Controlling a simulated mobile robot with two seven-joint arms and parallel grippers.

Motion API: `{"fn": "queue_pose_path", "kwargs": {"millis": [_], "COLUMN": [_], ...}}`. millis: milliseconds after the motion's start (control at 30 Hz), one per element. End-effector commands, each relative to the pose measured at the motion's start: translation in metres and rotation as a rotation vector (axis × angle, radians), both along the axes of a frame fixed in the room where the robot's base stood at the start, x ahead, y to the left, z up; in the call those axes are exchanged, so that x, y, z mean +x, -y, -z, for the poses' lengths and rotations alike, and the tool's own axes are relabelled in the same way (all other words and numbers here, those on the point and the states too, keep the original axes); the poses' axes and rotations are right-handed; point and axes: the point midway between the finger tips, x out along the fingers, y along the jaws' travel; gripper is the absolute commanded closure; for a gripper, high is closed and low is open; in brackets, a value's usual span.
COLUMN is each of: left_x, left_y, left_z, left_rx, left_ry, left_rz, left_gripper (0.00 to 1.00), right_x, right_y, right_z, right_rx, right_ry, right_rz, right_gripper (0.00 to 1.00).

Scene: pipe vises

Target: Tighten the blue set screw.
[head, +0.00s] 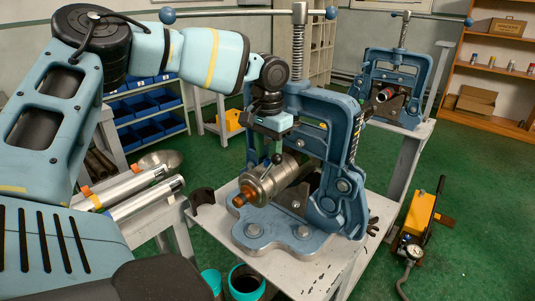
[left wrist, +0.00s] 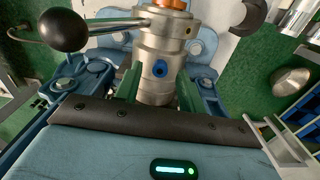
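The blue set screw (left wrist: 160,68) sits in the side of a steel cylindrical fitting (left wrist: 157,48) in the left wrist view. In the head view the fitting (head: 262,184) lies in the near blue pipe vise (head: 335,165), with an orange end facing left. I cannot make out the screw there. My left gripper (head: 277,158) points down just over the fitting. In the left wrist view its two green fingers stand apart, one on each side of the fitting, with the screw between and beyond them. I cannot tell if they touch the fitting. My right gripper is in neither view.
The near vise is on a grey table (head: 315,270). A long handle with a ball end crosses above it. A second blue vise (head: 395,85) stands behind right. Metal tubes (head: 130,190) lie at left. A teal cup (head: 245,283) is at the table's front.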

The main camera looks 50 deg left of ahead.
Motion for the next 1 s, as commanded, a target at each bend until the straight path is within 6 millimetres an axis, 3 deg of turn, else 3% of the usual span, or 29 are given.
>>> {"fn": "queue_pose_path", "kwargs": {"millis": [400,700,1000], "left_x": [-0.0002,-0.0001,-0.0001], "left_y": [-0.0002,-0.0002,-0.0001], "left_z": [0.0101,0.0098,0.0116], "left_rx": [0.0,0.0,-0.001], "left_ry": [0.001,0.001,-0.001], "left_rz": [0.0,0.0,0.104], "left_gripper": [0.6,0.98,1.0], "right_x": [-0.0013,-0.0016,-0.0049], "right_y": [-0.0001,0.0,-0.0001], "right_z": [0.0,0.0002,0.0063], "right_rx": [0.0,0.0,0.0], "right_ry": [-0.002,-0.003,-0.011], "right_rz": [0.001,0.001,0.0], "right_gripper": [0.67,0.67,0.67]}}
